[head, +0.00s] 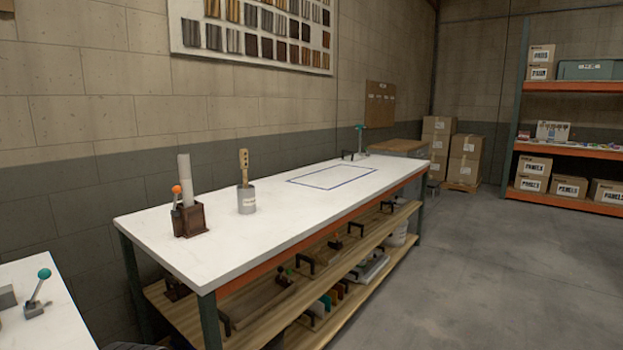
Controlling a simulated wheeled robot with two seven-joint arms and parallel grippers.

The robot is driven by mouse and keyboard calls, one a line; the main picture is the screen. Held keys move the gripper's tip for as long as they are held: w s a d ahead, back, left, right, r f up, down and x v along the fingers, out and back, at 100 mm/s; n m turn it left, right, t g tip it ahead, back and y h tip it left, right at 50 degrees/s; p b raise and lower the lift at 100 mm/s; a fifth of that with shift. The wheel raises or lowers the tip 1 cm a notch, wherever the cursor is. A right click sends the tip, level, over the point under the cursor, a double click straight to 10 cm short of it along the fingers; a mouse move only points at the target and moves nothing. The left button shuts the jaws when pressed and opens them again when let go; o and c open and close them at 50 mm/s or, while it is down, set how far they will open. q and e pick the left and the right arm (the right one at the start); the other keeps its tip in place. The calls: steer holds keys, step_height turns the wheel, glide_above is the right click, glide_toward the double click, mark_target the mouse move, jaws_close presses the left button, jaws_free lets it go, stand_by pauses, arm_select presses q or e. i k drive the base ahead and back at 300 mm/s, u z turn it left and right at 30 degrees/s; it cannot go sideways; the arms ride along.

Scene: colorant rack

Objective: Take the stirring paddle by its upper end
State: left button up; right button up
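A wooden paddle (243,166) with holes in its upper part stands nearly upright in a grey can (247,205) with a white label. The can is on the white worktable (215,252), left of its middle. The paddle's upper end sticks up clear of the can, and its lower end is hidden inside. Neither of my grippers shows in the head view.
Left of the can, a brown box (190,221) holds a white roll (184,167) and an orange-knobbed tool (177,190). A blue-outlined rectangle (333,177) lies empty on the tabletop. A second white table (60,325) is at lower left. Grey floor (490,270) is open at right.

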mark_target(243, 153)
steer(key=z, duration=1.1)
steer(key=i, duration=2.2)
steer(key=u, duration=1.3)
